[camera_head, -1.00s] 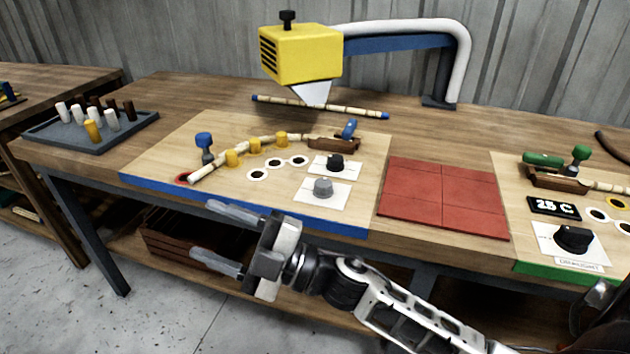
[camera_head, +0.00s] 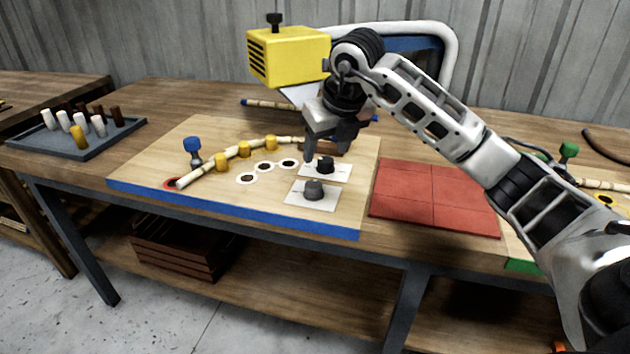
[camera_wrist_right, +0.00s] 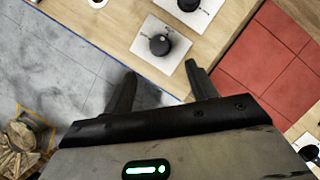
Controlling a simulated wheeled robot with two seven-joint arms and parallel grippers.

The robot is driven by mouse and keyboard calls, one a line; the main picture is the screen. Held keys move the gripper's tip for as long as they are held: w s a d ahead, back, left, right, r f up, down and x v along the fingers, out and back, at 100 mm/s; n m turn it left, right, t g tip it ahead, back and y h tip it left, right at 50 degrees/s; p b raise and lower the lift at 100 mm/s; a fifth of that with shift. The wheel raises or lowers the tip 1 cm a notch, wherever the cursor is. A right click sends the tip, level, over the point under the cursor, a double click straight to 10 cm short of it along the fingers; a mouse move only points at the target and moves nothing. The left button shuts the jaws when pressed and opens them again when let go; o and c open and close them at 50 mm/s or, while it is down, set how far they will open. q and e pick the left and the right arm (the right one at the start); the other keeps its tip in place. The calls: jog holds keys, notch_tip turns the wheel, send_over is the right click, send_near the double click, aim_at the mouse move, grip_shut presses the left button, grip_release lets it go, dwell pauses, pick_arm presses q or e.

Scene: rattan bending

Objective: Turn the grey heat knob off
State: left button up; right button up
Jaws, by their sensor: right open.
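The grey heat knob (camera_head: 314,190) sits on a white plate at the front right of the blue-edged board (camera_head: 240,207). A black knob (camera_head: 325,165) is on another plate just behind it. My right gripper (camera_head: 331,148) points down with its fingers apart and empty. In the head view its tips overlap the area around the black knob; their height is hard to tell. In the right wrist view the fingers (camera_wrist_right: 158,88) are spread, and the front knob (camera_wrist_right: 158,45) lies beyond them, between their lines, untouched. My left gripper is not in view.
A red tiled mat (camera_head: 435,197) lies right of the board. A curved rattan pole (camera_head: 230,158) rests among yellow pegs (camera_head: 244,149). The yellow heater head (camera_head: 288,57) stands behind my right wrist. A peg tray (camera_head: 75,135) is at the left.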

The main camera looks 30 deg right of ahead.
aim_at(314, 185)
jog(key=x, duration=1.1)
jog(key=shift+f, duration=0.35)
jog(key=c, duration=1)
